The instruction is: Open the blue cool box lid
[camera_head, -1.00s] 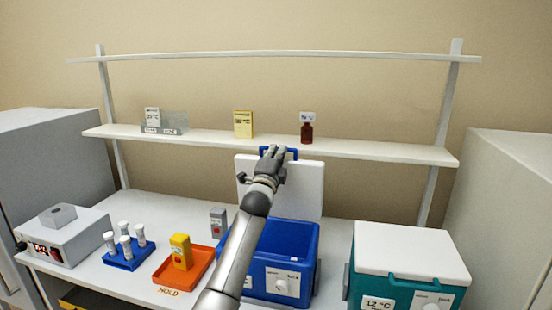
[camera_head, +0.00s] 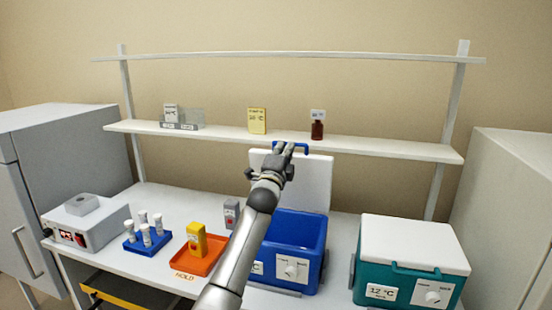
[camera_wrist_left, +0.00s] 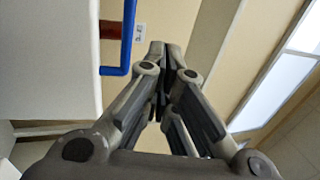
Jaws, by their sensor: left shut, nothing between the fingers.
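The blue cool box (camera_head: 300,232) stands on the bench with its white lid (camera_head: 312,182) standing upright at the back, so the box is open. The lid's blue handle (camera_head: 303,148) is at its top edge. My left gripper (camera_head: 284,152) is shut and empty in front of the lid's upper left, close to the handle. In the left wrist view the shut fingertips (camera_wrist_left: 166,48) are to the right of the blue handle (camera_wrist_left: 128,40) and the white lid (camera_wrist_left: 60,65), apart from the handle in the picture. My right gripper is not in view.
A teal cool box (camera_head: 415,258) with a shut white lid stands at right. An orange tray (camera_head: 190,264) with a yellow device, a blue vial rack (camera_head: 150,246) and a grey instrument (camera_head: 88,224) are at left. A shelf (camera_head: 380,150) runs behind the lid.

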